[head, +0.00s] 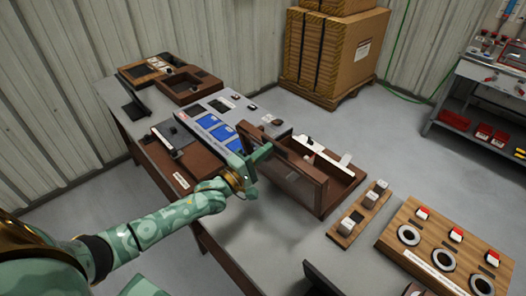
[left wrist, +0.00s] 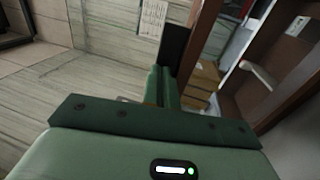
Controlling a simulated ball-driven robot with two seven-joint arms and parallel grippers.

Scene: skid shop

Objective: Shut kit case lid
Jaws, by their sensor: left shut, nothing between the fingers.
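The kit case (head: 345,187) is a brown wooden box on the bench, with a white bar and small parts inside. Its brown-framed lid (head: 300,178) stands up, steeply tilted, along the case's left side. My left gripper (head: 262,153) is shut and empty at the lid's outer left face, close to its upper edge. I cannot tell whether it touches the lid. In the left wrist view the shut fingers (left wrist: 163,83) are beside the brown lid frame (left wrist: 203,40), with the case interior to the right. My right gripper is not in view.
Blue-panelled grey equipment (head: 213,128) and a brown box with a grey top (head: 175,136) stand left of the case. A block with several switches (head: 360,212) and a wooden button panel (head: 440,245) stand to the right. Bare bench lies in front.

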